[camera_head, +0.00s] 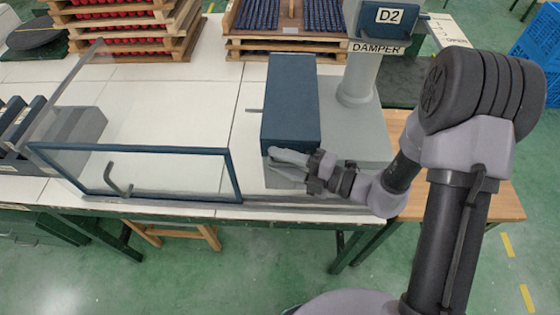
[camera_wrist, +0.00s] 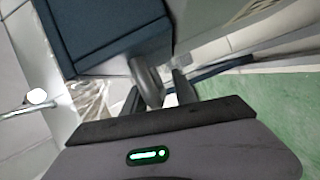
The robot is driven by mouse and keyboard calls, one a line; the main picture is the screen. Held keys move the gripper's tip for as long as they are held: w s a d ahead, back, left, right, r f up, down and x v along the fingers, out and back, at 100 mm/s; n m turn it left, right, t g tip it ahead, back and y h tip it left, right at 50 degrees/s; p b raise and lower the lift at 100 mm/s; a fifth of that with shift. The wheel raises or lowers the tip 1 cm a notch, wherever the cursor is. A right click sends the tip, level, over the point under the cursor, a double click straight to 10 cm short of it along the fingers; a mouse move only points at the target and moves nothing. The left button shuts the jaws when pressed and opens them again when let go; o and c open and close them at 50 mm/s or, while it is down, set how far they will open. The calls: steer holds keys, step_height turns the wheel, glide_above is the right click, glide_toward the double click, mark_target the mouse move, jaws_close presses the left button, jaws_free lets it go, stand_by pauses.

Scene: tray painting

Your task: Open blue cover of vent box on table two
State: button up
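The vent box stands on the white table. Its long blue cover (camera_head: 291,105) lies over a light grey body, next to a grey housing and pipe (camera_head: 362,78) labelled DAMPER. The cover looks shut. My gripper (camera_head: 275,161) is at the near end of the box, just below the cover's front edge. In the wrist view the blue cover (camera_wrist: 108,30) fills the upper left, just beyond the fingers (camera_wrist: 167,88). I cannot tell whether they touch it.
A blue-framed glass panel (camera_head: 233,178) with a bent grey handle (camera_head: 115,180) stands along the table front, left of the box. Wooden pallets (camera_head: 292,48) sit at the back. A D2 sign (camera_head: 389,16) is above the pipe. White tabletop between is clear.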

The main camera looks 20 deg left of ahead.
steer(key=shift+c, duration=0.2)
jaws_close()
steer(key=shift+s+f, duration=0.15)
steer(key=shift+s, duration=0.05)
stand_by(1.1)
